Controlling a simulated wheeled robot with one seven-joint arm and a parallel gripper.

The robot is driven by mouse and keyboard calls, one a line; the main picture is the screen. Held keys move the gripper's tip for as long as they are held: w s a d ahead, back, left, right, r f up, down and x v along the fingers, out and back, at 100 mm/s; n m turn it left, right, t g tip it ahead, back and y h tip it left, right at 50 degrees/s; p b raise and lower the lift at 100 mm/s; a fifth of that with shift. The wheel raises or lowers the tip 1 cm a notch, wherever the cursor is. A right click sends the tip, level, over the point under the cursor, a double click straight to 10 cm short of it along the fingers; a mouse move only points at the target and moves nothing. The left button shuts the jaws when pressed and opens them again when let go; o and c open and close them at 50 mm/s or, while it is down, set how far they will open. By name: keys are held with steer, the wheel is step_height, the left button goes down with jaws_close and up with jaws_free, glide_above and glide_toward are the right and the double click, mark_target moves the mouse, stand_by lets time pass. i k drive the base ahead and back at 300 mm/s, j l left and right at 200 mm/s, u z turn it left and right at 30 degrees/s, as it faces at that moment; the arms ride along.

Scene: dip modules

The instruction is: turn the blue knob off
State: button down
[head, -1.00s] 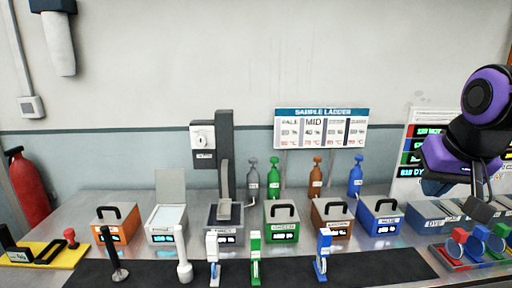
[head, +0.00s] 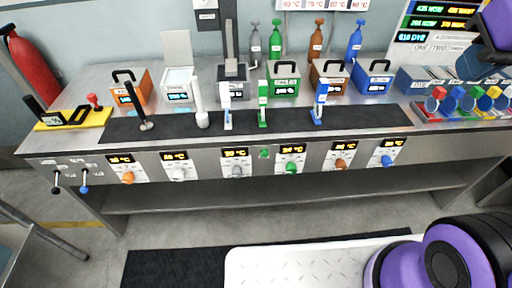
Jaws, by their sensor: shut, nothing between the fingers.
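The blue knob (head: 387,161) is at the right end of a row of knobs on the bench's front panel, below a small lit temperature display (head: 393,143). It is too small to tell its exact turn angle. My gripper (head: 478,68) is at the top right edge of the head view, partly cut off, with purple arm parts above it. It is shut and holds nothing. It is above the right end of the bench, well apart from the blue knob.
An orange knob (head: 340,163) sits left of the blue one, with green, grey and white knobs further left. A blue-tipped lever (head: 84,188) is at far left. Bottles, boxes and coloured cups (head: 458,92) stand on the bench. Space before the knobs is clear.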

mark_target(386, 161)
steer(key=k+j, duration=0.3)
steer(key=k, duration=0.15)
steer(key=k+j, duration=0.25)
steer(key=k, duration=0.15)
steer(key=u, duration=0.05)
